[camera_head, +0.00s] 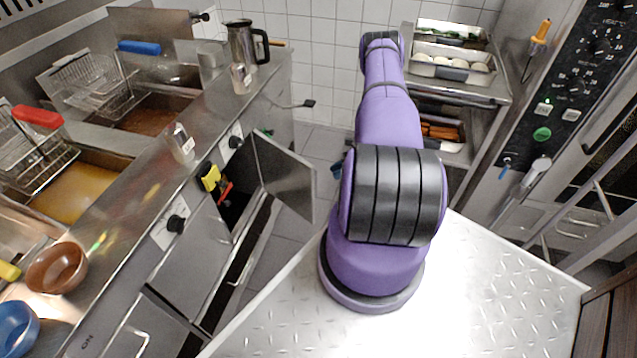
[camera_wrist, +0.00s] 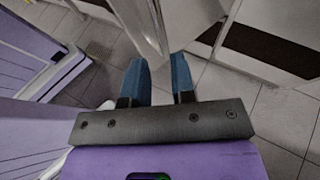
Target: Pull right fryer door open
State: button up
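The right fryer door (camera_head: 285,175) is a grey metal panel. In the head view it stands swung out from the fryer front, with a dark opening beside it. In the wrist view a metal panel edge (camera_wrist: 146,25), seemingly this door's, lies just ahead of my gripper (camera_wrist: 160,68). The two blue fingers are apart with nothing clearly between them. Whether either finger touches the panel I cannot tell. In the head view my purple arm hides most of the gripper.
The fryer top (camera_head: 140,185) carries baskets, bowls and a metal jug (camera_head: 245,45). Another fryer front panel (camera_head: 190,265) is nearer. A tray rack (camera_head: 480,85) stands behind my arm, with an oven (camera_head: 580,90) at right. Tiled floor (camera_head: 318,142) shows beyond the open door.

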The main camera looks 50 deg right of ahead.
jog(key=x, duration=0.9)
jog(key=shift+w+a, duration=0.15)
jog(key=shift+a, duration=0.05)
jog(key=shift+c, duration=0.5)
grip_shut()
